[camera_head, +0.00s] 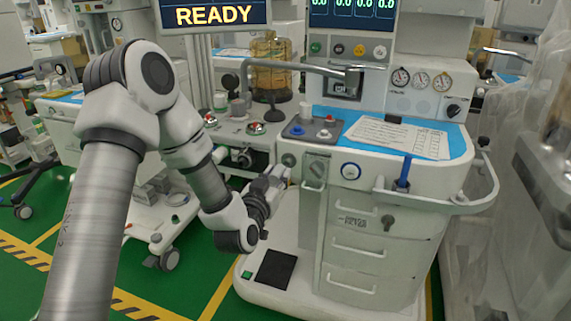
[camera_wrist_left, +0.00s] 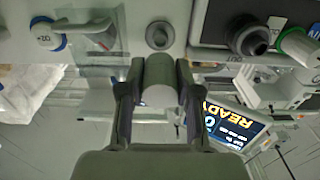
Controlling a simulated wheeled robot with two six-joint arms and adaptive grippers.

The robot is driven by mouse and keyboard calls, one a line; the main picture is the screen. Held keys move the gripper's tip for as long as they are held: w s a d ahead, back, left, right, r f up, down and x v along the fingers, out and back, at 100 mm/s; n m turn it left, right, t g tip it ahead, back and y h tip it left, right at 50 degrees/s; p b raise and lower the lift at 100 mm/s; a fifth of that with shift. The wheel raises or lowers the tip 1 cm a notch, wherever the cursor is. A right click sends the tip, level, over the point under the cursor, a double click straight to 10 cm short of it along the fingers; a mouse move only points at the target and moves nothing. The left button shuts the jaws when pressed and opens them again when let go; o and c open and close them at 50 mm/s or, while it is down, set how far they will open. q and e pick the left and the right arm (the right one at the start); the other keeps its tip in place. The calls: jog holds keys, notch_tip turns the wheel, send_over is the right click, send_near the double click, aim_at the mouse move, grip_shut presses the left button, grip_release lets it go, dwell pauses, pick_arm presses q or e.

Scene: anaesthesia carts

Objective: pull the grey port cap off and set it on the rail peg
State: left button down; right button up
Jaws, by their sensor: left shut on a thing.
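My left gripper (camera_head: 275,178) is in front of the left part of the middle cart's front panel. In the left wrist view, its fingers (camera_wrist_left: 158,90) are shut on the grey port cap (camera_wrist_left: 159,78), a short smooth cylinder. A round grey port (camera_wrist_left: 159,35) shows just beyond the cap, with a gap between them in that picture. This port also shows in the head view (camera_head: 289,160). The cap is too small to make out in the head view. A white rail (camera_head: 440,207) runs along the cart's right front. A blue upright piece (camera_head: 404,172) stands at it; I cannot tell whether it is the peg.
A blue worktop with a paper sheet (camera_head: 398,137) lies above. Drawers (camera_head: 355,248) are below. Clear plastic sheeting (camera_head: 500,230) hangs at the right. A READY screen (camera_head: 213,15) is at the top.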

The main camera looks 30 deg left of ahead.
aim_at(277, 171)
pick_arm(q)
jog(key=shift+r+p, duration=3.65)
jog(key=shift+r, duration=1)
jog(key=shift+f, duration=0.1)
jog(key=shift+d+f, duration=0.1)
jog(key=shift+f, duration=0.15)
jog(key=s+d+f+m+h, duration=0.1)
jog(key=d+f+m+h, duration=0.6)
jog(key=d, duration=0.8)
jog(key=d+n+y+p, duration=0.1)
jog(key=p, duration=0.3)
jog(key=d+r+n+p, duration=0.1)
jog(key=p, duration=0.3)
jog(key=w+d+r+n+y+p, duration=0.1)
jog(key=n+p, duration=0.1)
jog(key=p, duration=0.3)
jog(key=shift+w+d+r+t+y, duration=0.1)
jog(key=shift+d+r+t+y, duration=0.1)
jog(key=shift+t+y, duration=0.1)
